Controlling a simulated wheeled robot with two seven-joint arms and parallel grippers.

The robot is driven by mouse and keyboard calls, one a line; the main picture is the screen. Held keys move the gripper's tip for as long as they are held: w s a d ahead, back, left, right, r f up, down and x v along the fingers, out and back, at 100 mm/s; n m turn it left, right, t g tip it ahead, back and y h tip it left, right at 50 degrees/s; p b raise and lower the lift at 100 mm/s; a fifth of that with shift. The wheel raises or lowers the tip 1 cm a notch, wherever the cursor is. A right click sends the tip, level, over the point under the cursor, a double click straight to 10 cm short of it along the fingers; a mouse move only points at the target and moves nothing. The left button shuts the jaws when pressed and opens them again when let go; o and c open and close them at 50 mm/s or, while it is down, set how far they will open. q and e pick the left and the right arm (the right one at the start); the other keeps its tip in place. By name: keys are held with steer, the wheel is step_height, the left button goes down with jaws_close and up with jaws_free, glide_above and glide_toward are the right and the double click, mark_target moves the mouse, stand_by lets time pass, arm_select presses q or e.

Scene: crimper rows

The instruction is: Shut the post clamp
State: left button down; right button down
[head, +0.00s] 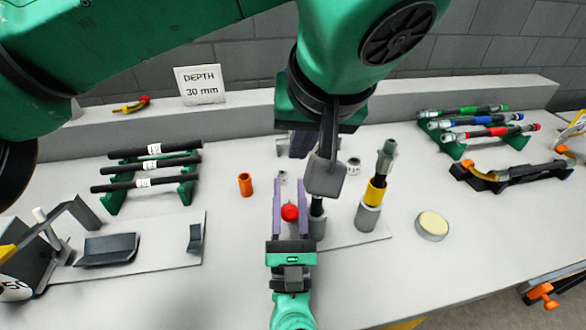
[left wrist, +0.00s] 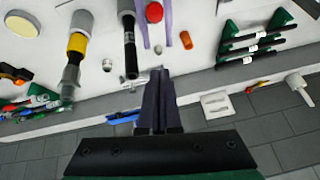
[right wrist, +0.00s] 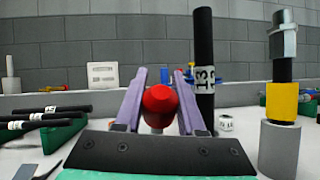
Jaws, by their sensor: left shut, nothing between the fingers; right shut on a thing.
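The post clamp shows as a red ball knob (head: 289,212) beside a grey post (head: 318,228). A black hose (right wrist: 204,70) labelled 13 stands upright there; its foot is hidden in the right wrist view. My right gripper (head: 289,186) has its purple fingers on both sides of the red knob, shut on it; the knob also shows between them in the right wrist view (right wrist: 160,104). The clamp's lever and band are hidden. My left gripper (left wrist: 158,78) is shut and empty, beyond the post in the head view, with its fingers together.
A second grey post (head: 368,217) with a yellow collar and metal fitting stands right of the clamp. A round cream-topped tin (head: 432,226) and an orange cylinder (head: 245,184) stand nearby. Hose racks (head: 186,187) lie left, with more back right.

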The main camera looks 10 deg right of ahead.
arm_select(q)
glide_above(290, 204)
steer(key=w+d, duration=0.1)
steer(key=w, duration=0.2)
step_height(290, 204, down, 8)
steer(key=r, duration=0.1)
arm_select(e)
steer(key=shift+r, duration=0.1)
arm_select(q)
steer(key=f, duration=0.1)
steer(key=s+f, duration=0.2)
steer(key=shift+a+f, duration=0.2)
steer(key=shift+a, duration=0.1)
steer(key=shift+s+f, duration=0.15)
steer(key=shift+f, duration=0.05)
steer(key=shift+s, duration=0.1)
steer(key=shift+s+f, duration=0.55)
steer(key=shift+s, duration=0.15)
arm_select(e)
steer(key=shift+d, duration=0.1)
steer(key=c, duration=0.5)
jaws_free()
arm_select(q)
steer(key=shift+w+a, duration=0.1)
steer(key=shift+w, duration=0.05)
